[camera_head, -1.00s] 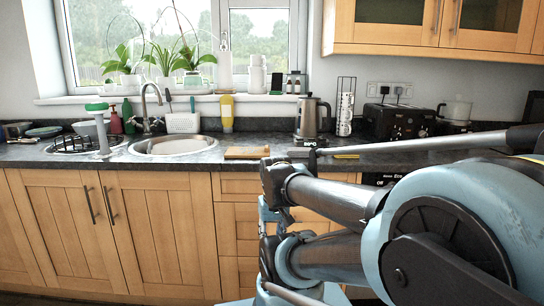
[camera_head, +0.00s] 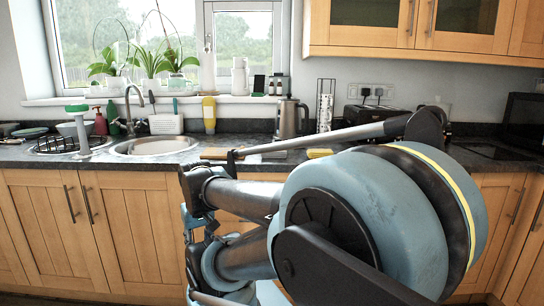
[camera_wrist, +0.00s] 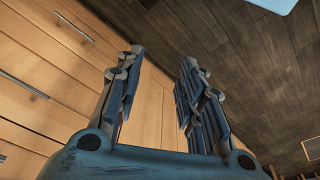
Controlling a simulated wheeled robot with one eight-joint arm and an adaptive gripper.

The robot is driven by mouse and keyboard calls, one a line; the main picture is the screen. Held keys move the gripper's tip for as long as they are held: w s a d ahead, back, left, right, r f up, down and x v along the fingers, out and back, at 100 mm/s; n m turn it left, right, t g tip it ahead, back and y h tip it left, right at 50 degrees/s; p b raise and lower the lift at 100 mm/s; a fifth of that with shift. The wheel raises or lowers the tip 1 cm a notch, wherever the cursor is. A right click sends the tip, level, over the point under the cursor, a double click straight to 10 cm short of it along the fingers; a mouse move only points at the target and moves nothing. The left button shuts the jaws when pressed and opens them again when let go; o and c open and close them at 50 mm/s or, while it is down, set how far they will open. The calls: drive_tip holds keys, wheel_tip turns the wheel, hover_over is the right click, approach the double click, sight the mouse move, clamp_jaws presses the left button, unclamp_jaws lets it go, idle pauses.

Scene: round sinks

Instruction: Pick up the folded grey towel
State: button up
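I cannot make out a folded grey towel in either view; my arm covers part of the counter in the head view. My gripper (camera_wrist: 162,58) shows in the wrist view with its two fingers apart and nothing between them. It points past wooden cupboard fronts toward the dark floor. In the head view I cannot clearly make out the gripper.
The dark worktop (camera_head: 488,158) runs along the wall. It holds a round sink (camera_head: 152,147), a dish rack (camera_head: 60,145), a kettle (camera_head: 289,118), a wooden board (camera_head: 217,153) and a yellow item (camera_head: 320,153). Wooden cupboards (camera_head: 120,235) stand below.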

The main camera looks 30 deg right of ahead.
drive_tip(key=o, duration=0.6)
wheel_tip(320, 180, up, 2)
drive_tip(key=shift+s+d+r+m, duration=0.1)
drive_tip(key=shift+d+m, duration=0.05)
drive_tip(key=shift+m, duration=0.15)
drive_tip(key=w+d+r+m+g, duration=0.1)
drive_tip(key=w+d+r+m, duration=0.6)
drive_tip(key=r, duration=0.5)
drive_tip(key=w+d+r+m, duration=0.5)
drive_tip(key=w+d+r, duration=0.3)
drive_tip(key=w+r, duration=0.25)
drive_tip(key=w+d+r+m, duration=0.4)
drive_tip(key=d+r+m, duration=0.3)
drive_tip(key=d, duration=0.6)
drive_tip(key=w+d+r+m+g, duration=0.1)
drive_tip(key=d+r+m, duration=0.15)
drive_tip(key=d, duration=0.35)
drive_tip(key=d+r+m, duration=0.2)
drive_tip(key=d+m, duration=0.1)
drive_tip(key=d, duration=0.4)
drive_tip(key=shift+n, duration=0.25)
drive_tip(key=f, duration=1.6)
drive_tip(key=shift+a+f, duration=0.25)
